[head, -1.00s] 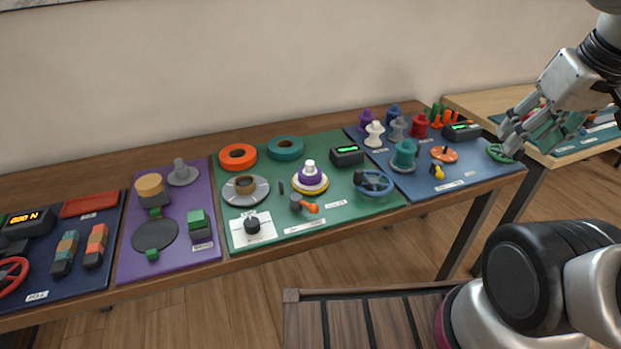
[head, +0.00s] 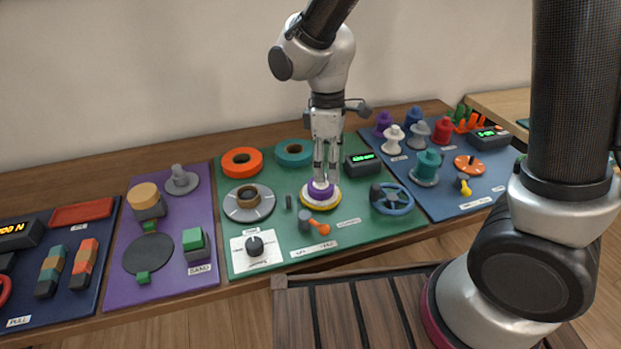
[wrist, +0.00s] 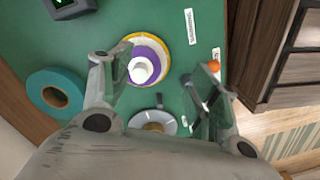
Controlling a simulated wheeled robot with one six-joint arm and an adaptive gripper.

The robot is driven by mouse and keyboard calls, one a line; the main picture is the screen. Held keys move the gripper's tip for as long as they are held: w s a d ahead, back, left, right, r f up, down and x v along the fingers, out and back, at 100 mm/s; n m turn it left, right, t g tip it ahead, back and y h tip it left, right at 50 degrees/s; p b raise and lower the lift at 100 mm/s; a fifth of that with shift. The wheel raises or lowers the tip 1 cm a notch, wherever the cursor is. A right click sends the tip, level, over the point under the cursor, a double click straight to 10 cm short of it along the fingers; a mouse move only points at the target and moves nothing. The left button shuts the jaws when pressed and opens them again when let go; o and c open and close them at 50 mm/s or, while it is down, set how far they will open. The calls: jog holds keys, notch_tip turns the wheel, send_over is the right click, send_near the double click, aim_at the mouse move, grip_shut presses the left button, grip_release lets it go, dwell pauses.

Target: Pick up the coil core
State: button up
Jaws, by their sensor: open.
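A purple spool-like piece (head: 321,191) with a white top stands upright on a yellow-rimmed round base (head: 333,201) on the green mat; it looks like the coil core, though no readable label confirms this. In the wrist view the white top (wrist: 141,69) and purple ring (wrist: 159,56) show from above. My gripper (head: 326,180) points down over the piece, its fingers spread. In the wrist view my gripper (wrist: 152,72) has one finger by the piece and the other further right. It holds nothing. Contact cannot be told.
A grey disc with a brown ring (head: 239,208), an orange ring (head: 241,151) and a teal ring (head: 294,144) lie nearby. An orange-handled crank (head: 318,227), a blue handwheel (head: 393,210) and a dark display box (head: 362,164) are close. Spools crowd the blue mat (head: 467,205).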

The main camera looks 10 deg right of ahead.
aim_at(321, 184)
jog(key=shift+w+a+r+n, duration=0.15)
jog(key=shift+w+a+n, duration=0.15)
jog(key=shift+w, duration=0.3)
jog(key=shift+w+a+r+n, duration=0.1)
jog(key=shift+w+a+n, duration=0.2)
jog(key=shift+w, duration=0.25)
jog(key=shift+w+a+n+t+y, duration=0.2)
jog(key=shift+a+n+t+y, duration=0.15)
jog(key=shift+n, duration=0.25)
jog(key=f, duration=0.7)
jog(key=shift+d+f, duration=0.25)
jog(key=shift+f, duration=0.1)
jog(key=c, duration=1.1)
